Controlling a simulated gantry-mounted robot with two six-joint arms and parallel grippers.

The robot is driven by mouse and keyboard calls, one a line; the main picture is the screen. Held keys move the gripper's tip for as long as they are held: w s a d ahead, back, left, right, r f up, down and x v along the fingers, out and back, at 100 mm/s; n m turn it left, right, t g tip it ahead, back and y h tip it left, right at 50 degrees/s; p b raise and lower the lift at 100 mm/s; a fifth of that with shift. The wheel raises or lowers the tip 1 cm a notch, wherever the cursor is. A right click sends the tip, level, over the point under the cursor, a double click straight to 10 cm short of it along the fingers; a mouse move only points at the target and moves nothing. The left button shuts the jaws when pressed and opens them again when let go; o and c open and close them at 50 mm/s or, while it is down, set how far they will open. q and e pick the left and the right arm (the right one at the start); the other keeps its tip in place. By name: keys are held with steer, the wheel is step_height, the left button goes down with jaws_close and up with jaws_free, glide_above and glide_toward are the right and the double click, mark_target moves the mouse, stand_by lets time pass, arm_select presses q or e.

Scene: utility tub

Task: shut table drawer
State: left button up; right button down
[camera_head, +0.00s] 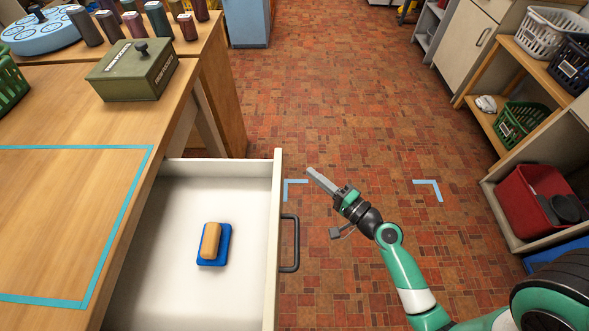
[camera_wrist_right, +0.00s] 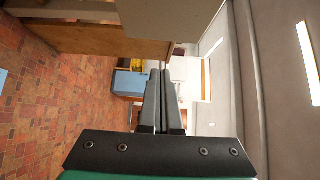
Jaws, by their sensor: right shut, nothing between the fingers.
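The table drawer (camera_head: 170,230) is pulled out from the wooden table (camera_head: 60,112) on the left in the head view. Its front panel (camera_head: 274,240) faces right and carries a dark bar handle (camera_head: 291,243). A wooden block on a blue base (camera_head: 213,244) lies inside the drawer. My right gripper (camera_head: 312,172) is shut and empty, just right of the far end of the drawer front and apart from the handle. In the right wrist view its fingers (camera_wrist_right: 159,95) are together. My left gripper is not in view.
Shelves with baskets (camera_head: 548,30) and a red bin (camera_head: 540,200) line the right side. The tiled floor (camera_head: 345,90) between is clear, with blue corner marks.

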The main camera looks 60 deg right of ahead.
steer(key=shift+w+a+p, duration=0.2)
steer(key=shift+w+a, duration=0.05)
steer(key=shift+w, duration=0.7)
steer(key=shift+w+a+p, duration=0.2)
steer(key=shift+w+a, duration=0.1)
steer(key=shift+w, duration=0.65)
steer(key=shift+w+a+p, duration=0.2)
steer(key=shift+w+a, duration=0.05)
steer(key=shift+w, duration=0.7)
